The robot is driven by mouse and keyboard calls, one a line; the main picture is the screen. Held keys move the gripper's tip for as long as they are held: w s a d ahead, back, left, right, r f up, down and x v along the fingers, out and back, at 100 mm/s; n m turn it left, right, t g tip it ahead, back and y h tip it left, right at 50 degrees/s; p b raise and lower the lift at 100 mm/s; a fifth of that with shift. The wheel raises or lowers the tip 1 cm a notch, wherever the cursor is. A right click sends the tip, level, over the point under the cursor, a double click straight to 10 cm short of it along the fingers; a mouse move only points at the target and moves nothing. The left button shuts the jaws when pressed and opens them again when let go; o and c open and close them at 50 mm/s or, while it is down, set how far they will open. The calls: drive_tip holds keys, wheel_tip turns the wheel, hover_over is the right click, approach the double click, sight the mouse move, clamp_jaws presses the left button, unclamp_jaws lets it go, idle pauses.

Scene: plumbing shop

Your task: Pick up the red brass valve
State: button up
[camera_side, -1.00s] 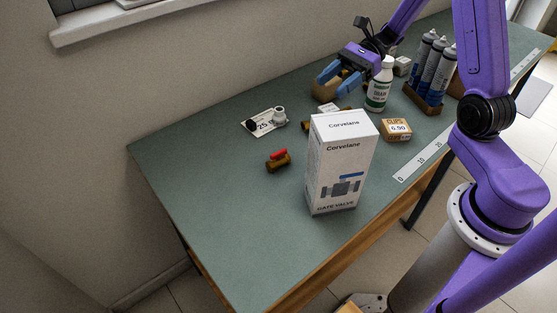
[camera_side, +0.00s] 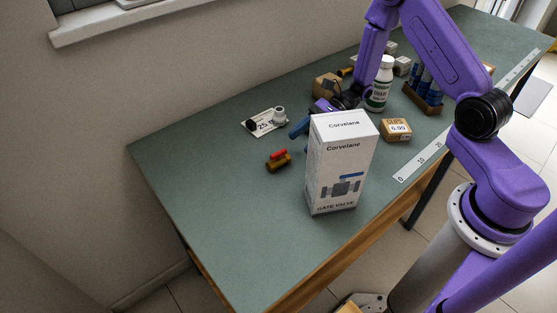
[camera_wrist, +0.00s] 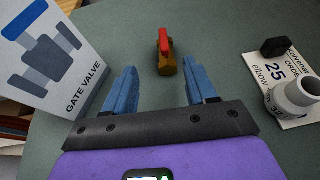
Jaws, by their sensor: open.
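The brass valve with a red handle (camera_side: 279,160) lies on the green bench top, left of the white box in the side view. In the wrist view the valve (camera_wrist: 165,55) lies ahead of my gripper, between the lines of the two fingers but beyond their tips. My gripper (camera_wrist: 163,82) is open and empty, with its blue fingers apart. In the side view my gripper (camera_side: 299,128) is low behind the white box, which hides part of it; a blue finger shows at the box's left edge.
The tall white gate valve box (camera_side: 340,165) stands close beside my gripper; it also shows at left in the wrist view (camera_wrist: 50,60). A card with a white elbow (camera_wrist: 295,95) and a black piece lies at right. The bench left of the valve is clear.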

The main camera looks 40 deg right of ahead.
sight(286, 152)
drive_tip(key=x, duration=0.3)
drive_tip(key=shift+a+f, duration=0.1)
drive_tip(key=shift+w+x, duration=0.2)
drive_tip(key=shift+x, duration=1.2)
drive_tip(key=shift+w+x, duration=0.15)
drive_tip(key=shift+x, duration=1.2)
drive_tip(key=shift+f, duration=0.1)
clamp_jaws()
